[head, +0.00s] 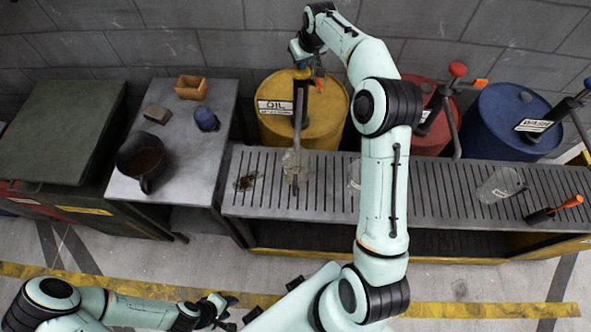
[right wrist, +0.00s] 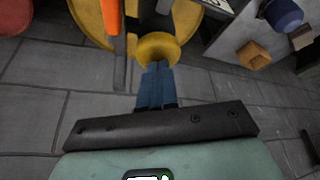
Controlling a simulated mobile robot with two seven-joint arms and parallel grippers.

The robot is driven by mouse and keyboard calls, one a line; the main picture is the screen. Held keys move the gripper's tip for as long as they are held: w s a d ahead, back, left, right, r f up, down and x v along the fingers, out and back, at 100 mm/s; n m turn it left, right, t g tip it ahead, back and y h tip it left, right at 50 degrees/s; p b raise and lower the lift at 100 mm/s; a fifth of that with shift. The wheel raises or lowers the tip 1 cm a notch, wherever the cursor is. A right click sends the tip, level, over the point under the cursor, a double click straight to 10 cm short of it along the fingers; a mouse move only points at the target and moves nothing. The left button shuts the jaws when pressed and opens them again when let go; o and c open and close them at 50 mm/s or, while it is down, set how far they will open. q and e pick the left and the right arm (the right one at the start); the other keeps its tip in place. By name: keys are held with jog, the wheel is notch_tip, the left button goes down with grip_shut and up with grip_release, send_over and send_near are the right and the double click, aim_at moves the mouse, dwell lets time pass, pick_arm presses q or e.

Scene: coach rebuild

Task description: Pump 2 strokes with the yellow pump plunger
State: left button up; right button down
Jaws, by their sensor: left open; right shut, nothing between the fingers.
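The yellow drum (head: 330,118) with an OIL label stands behind the slatted bench and carries a dark pump. The pump's yellow plunger knob (head: 301,74) is mostly hidden by my right gripper (head: 304,66) in the head view. In the right wrist view the yellow knob (right wrist: 157,46) lies right at the tips of my shut, empty right gripper (right wrist: 156,66); whether they touch, I cannot tell. The pump's spout (head: 299,120) points down over a clear container (head: 295,166) on the bench. My left gripper (head: 226,312) is open and empty, low in the head view.
Red (head: 428,125) and blue (head: 500,125) drums with pumps stand to the right. An orange-tipped lever (head: 319,84) is beside my right gripper. The slatted bench (head: 430,190) holds other clear containers and an orange-handled tool (head: 555,209). A side table (head: 180,130) holds a dark pot (head: 141,160).

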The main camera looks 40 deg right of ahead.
jog(key=shift+s+a+f, duration=0.1)
jog(key=shift+f, duration=0.15)
jog(key=shift+r+p, duration=0.9)
jog(key=shift+r, duration=0.95)
jog(key=shift+r+p, duration=0.7)
jog(key=shift+r, duration=1)
pick_arm(q)
jog(key=w+r, duration=0.4)
jog(key=shift+w, duration=0.15)
pick_arm(e)
jog(key=shift+f, duration=0.2)
